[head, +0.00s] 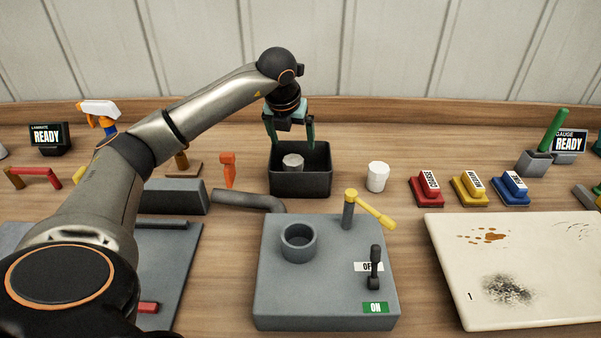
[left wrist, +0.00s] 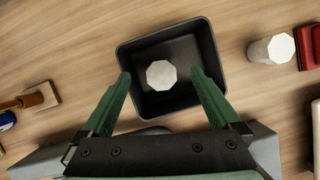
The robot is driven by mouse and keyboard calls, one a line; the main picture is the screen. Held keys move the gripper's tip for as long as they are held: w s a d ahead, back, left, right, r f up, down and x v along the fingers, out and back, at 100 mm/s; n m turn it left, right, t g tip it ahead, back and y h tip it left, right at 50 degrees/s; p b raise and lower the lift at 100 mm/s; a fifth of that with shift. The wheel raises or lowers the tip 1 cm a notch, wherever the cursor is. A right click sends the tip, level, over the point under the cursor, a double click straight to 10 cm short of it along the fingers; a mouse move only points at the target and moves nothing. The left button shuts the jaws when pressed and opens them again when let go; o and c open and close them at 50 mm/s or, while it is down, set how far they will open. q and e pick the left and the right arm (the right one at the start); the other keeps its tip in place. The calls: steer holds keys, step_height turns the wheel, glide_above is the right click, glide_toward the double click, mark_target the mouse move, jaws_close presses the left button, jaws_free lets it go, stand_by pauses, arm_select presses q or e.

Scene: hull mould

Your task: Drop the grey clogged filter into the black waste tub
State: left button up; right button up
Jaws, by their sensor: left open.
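The grey filter (head: 293,163) stands inside the black waste tub (head: 300,187), toward its left side in the head view. In the left wrist view the filter (left wrist: 161,75) shows as a pale grey octagonal top on the floor of the tub (left wrist: 206,45). My left gripper (head: 289,140) is open above the tub, and its green fingers (left wrist: 163,83) are spread apart with nothing between them. The filter is clear of the fingers. My right gripper is not in view.
A white filter (head: 378,177) stands on the table just right of the tub. A grey housing block (head: 325,275) with an empty round socket, a yellow lever and a switch is in front. An orange tool (head: 228,169) is left of the tub.

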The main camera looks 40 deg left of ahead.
arm_select(q)
steer(key=v, duration=1.2)
steer(key=shift+s+r, duration=0.15)
steer(key=shift+r, duration=0.1)
steer(key=shift+d, duration=0.1)
